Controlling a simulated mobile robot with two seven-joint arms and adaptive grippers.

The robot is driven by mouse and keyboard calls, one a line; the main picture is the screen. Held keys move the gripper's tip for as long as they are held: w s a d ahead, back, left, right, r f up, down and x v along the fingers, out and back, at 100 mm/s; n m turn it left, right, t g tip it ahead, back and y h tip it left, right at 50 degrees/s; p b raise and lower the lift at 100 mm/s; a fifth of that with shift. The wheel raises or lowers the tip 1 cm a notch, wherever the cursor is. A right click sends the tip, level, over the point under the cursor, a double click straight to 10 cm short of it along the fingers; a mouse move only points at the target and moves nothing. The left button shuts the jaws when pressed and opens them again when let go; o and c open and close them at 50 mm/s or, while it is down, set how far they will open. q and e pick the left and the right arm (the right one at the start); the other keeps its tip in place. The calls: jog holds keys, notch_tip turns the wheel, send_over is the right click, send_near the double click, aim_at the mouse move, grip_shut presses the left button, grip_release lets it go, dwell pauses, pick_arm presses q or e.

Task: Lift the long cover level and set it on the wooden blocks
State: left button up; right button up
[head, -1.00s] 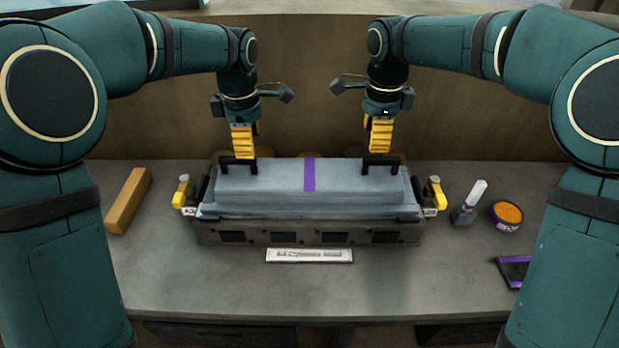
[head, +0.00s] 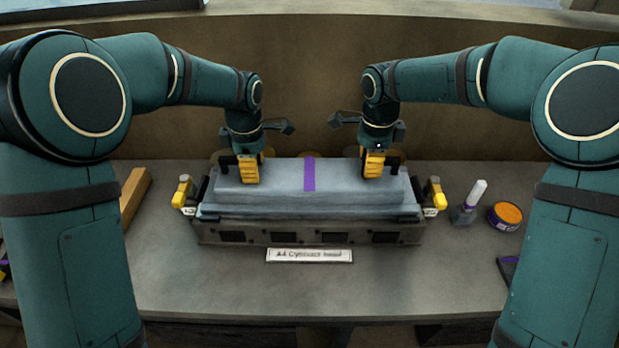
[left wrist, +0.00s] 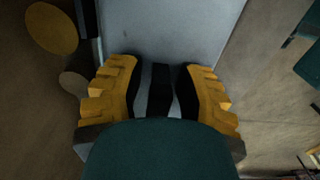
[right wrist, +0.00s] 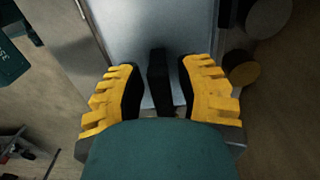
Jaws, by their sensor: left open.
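The long grey cover (head: 270,187) has a purple stripe across its middle and sits level on the dark cylinder head (head: 310,234). My left gripper (head: 250,176) is open at the cover's left handle. In the left wrist view the black handle (left wrist: 160,92) stands between the fingers, with gaps on both sides. My right gripper (head: 374,170) is open around the right handle. In the right wrist view that handle (right wrist: 158,80) is between the fingers, apart from both. One wooden block (head: 134,196) lies at the left, partly hidden by my left arm.
A white-capped bottle (head: 468,205) and an orange-topped tin (head: 505,216) stand to the right. A label plate (head: 309,255) lies in front. The bench's front strip is clear.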

pick_arm(q)
grip_shut()
pick_arm(e)
grip_shut()
pick_arm(q)
jog(key=shift+r, duration=0.15)
pick_arm(e)
jog(key=shift+r, duration=0.2)
